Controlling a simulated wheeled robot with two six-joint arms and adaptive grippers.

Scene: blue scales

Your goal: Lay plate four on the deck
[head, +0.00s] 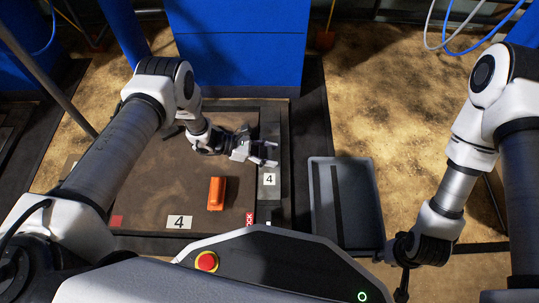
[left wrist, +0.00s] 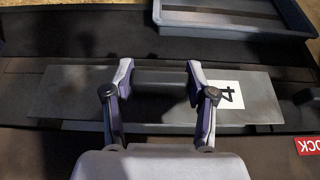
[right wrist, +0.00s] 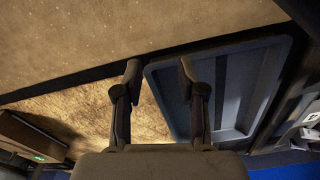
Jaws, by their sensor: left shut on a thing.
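Plate four (head: 269,188) is a long, flat grey plate with a white "4" label, along the right edge of the brown deck (head: 150,185). It also shows in the left wrist view (left wrist: 70,95), lying crosswise with a dark raised bar at its middle. My left gripper (head: 268,153) is shut on the plate's bar; its fingers (left wrist: 158,80) stand on either side of it. I cannot tell if the plate touches the surface below. My right gripper (right wrist: 160,72) is open and empty, beside the grey tray.
An orange block (head: 216,193) stands on the deck near a "4" marking (head: 179,222). A red lock label (head: 250,218) is at the deck's front right. The grey tray (head: 357,205) to the right is empty. A blue cabinet (head: 240,45) stands behind the deck.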

